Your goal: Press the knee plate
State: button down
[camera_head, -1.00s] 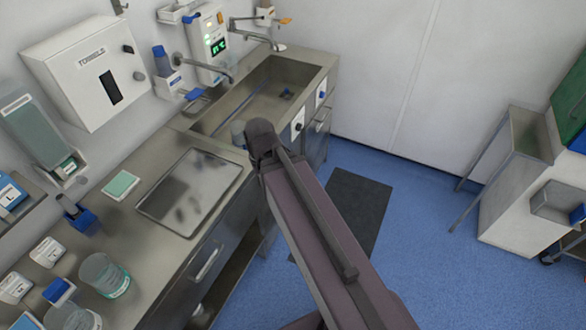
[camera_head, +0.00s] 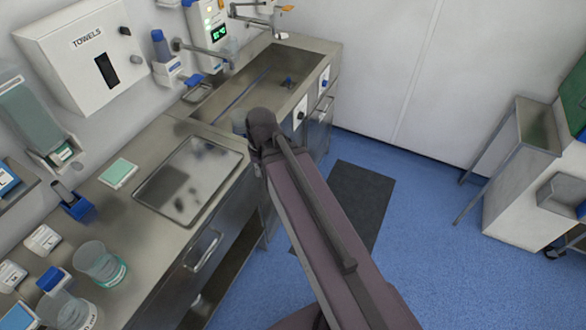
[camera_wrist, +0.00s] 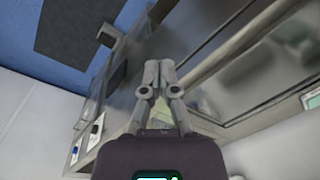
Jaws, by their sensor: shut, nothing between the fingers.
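Two small white plates with knobs sit on the front of the steel sink unit, one with a black knob (camera_head: 299,114) and one with a blue knob (camera_head: 323,81). I cannot tell for certain which part is the knee plate. Both plates also show at the lower left of the wrist view, the black-knobbed one (camera_wrist: 97,130) and the blue-knobbed one (camera_wrist: 75,154). My gripper (camera_wrist: 158,68) is shut and empty in the wrist view, its fingertips together near the counter front, apart from both plates. In the head view my arm hides most of it.
The steel counter (camera_head: 125,223) with a tray (camera_head: 185,185) runs along the left. Beakers (camera_head: 102,265) stand at its near end. A dark mat (camera_head: 355,200) lies on the blue floor (camera_head: 430,235), which is open to the right. A white cabinet (camera_head: 525,190) stands far right.

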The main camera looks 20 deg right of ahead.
jog(key=w+d+f+m+t+y+b, duration=0.25)
jog(key=w+f+m+b, duration=0.2)
jog(key=f+b, duration=0.4)
jog(key=w+d+f+m+t+y+b, duration=0.1)
jog(key=w+d+f+m+y+b, duration=0.3)
jog(key=f+b, duration=0.45)
jog(key=w+d+f+m+t+y+b, duration=0.15)
jog(key=d+f+m+b, duration=0.35)
jog(key=b, duration=0.6)
jog(key=w+d+f+m+t+y+b, duration=0.1)
jog(key=d+f+m+t+b, duration=0.3)
jog(key=d+b, duration=0.5)
jog(key=w+d+f+m+t+b, duration=0.2)
jog(key=d+f+m+t+b, duration=0.3)
jog(key=b, duration=0.9)
jog(key=shift+w+d+f+m+y+b, duration=0.35)
jog(key=shift+d+f+m, duration=1.6)
jog(key=shift+d, duration=0.85)
jog(key=shift+a+r, duration=0.1)
jog(key=shift+r, duration=0.1)
jog(key=x, duration=1.4)
